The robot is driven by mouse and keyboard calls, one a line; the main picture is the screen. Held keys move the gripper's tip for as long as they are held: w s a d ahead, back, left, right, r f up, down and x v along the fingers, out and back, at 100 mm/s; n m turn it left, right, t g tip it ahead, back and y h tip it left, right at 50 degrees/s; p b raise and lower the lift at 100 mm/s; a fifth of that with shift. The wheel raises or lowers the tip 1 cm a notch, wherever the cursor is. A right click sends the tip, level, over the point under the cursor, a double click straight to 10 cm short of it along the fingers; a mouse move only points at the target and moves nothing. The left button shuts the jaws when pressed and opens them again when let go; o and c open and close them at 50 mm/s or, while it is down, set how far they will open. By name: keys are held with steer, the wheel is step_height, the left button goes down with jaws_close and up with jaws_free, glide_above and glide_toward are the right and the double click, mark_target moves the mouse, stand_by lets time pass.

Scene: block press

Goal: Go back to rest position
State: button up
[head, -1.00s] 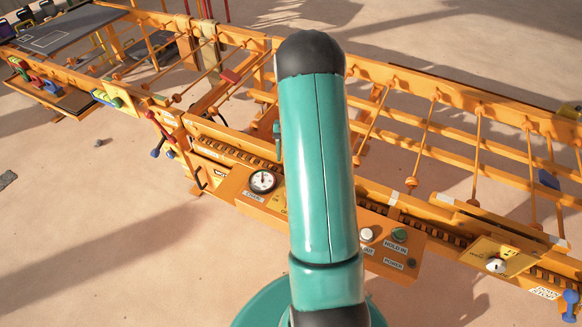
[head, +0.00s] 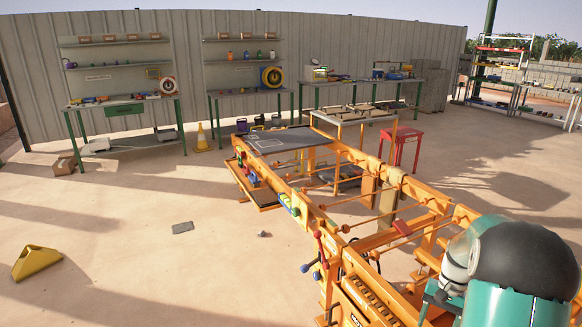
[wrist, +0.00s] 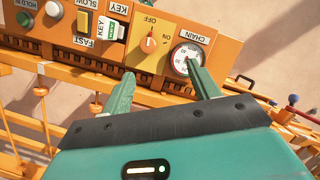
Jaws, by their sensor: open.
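My gripper (wrist: 157,88) shows in the wrist view with its two green fingers apart and nothing between them. It hangs over the orange control panel (wrist: 222,50) of the block press. In that view, the chain gauge (wrist: 186,57) is close to the right fingertip, and the red on/off knob (wrist: 150,43) lies between the fingers. I cannot tell whether a finger touches the panel. In the head view, my teal and black arm fills the lower right corner, and my gripper is out of sight there.
The orange press frame (head: 408,188) runs from the lower right toward the dark table (head: 275,141). A yellow wedge (head: 36,262) and a grey slab (head: 182,228) lie on the floor at left. A red stool (head: 403,134) stands behind the frame. Open floor lies left of the press.

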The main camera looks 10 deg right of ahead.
steer(key=s+a+r+n+t+h, duration=0.2)
steer(key=s+a+r+n+t, duration=0.15)
steer(key=a+r, duration=1.2)
steer(key=s+a+r+n+t, duration=0.4)
steer(key=s+a+r+n, duration=0.1)
steer(key=s+a, duration=0.7)
steer(key=shift+s+r, duration=0.3)
steer(key=shift+r, duration=0.3)
steer(key=shift+a+t, duration=0.1)
steer(key=shift+t, duration=0.15)
